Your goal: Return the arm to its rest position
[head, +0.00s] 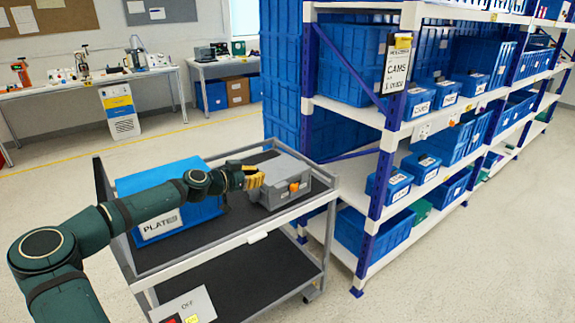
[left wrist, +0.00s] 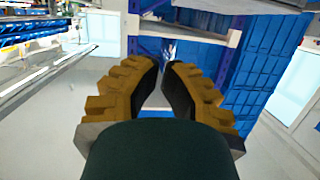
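A grey switch box (head: 278,182) with an orange knob (head: 294,187) on its front sits on the cart's top shelf. I cannot read the knob's setting. My left arm reaches over the cart from the left. My left gripper (head: 257,179), with yellow fingers, is by the left end of the box; I cannot tell whether it touches it. In the left wrist view its fingers (left wrist: 161,66) have a gap between them with nothing held. The box does not show in that view. My right gripper is not in view.
A plate marked OFF (head: 185,304) is low in front. A tall rack (head: 376,190) with blue bins stands close on the right. Open floor (head: 60,190) lies left.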

